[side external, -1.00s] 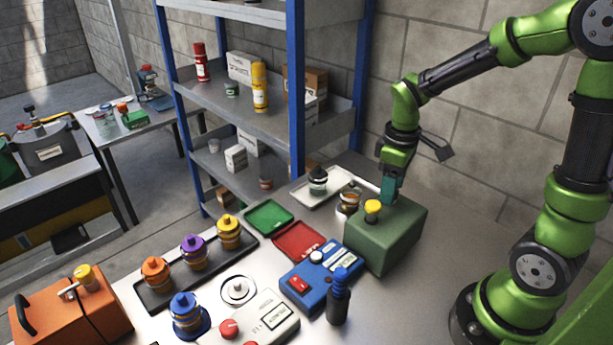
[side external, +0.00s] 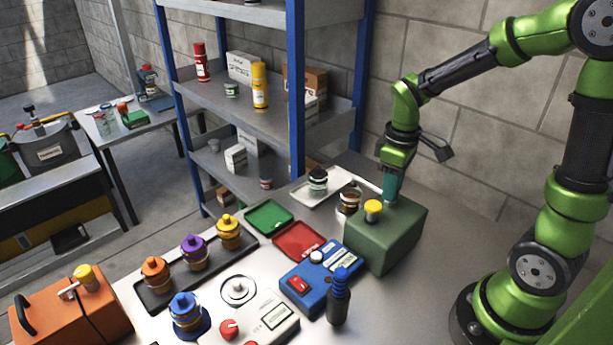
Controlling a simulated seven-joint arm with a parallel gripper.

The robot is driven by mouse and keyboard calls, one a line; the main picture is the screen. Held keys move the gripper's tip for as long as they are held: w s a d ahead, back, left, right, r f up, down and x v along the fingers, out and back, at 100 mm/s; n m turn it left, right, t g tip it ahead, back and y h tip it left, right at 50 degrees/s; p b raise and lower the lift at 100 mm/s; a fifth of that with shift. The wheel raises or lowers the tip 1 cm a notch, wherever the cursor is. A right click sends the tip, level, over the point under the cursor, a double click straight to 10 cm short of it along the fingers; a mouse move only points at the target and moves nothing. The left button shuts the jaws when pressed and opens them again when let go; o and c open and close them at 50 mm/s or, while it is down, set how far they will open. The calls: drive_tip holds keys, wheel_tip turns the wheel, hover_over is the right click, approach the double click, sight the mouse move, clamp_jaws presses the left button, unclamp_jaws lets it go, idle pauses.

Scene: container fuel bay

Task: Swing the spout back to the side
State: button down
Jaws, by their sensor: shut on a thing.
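A green box (side external: 385,240) with a yellow cap (side external: 373,209) stands at the right of the bench. My gripper (side external: 389,188) is at the back of the box top, pointing down and shut. A thin pale bar (side external: 366,184), which looks like the spout, runs from my gripper toward the back left, above the bench. Its joint with the box is hidden behind my gripper. An amber-banded jar (side external: 348,199) stands just left of the box, in front of the bar. I cannot tell from this view whether the bar's tip is over anything.
A white tray (side external: 308,199) with a dark-lidded jar (side external: 318,181) lies behind. Green (side external: 269,216) and red (side external: 298,238) trays and a blue device (side external: 318,274) lie left of the box. A dark bottle (side external: 338,300) stands in front. The shelf post (side external: 296,100) rises behind the bench.

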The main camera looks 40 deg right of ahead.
drive_tip(key=m, duration=0.8)
drive_tip(key=shift+m, duration=0.3)
drive_tip(key=m, duration=0.4)
drive_tip(key=shift+m, duration=0.3)
drive_tip(key=m, duration=0.4)
drive_tip(key=shift+m, duration=0.4)
drive_tip(key=c, duration=0.8)
unclamp_jaws()
wheel_tip(320, 180, up, 17)
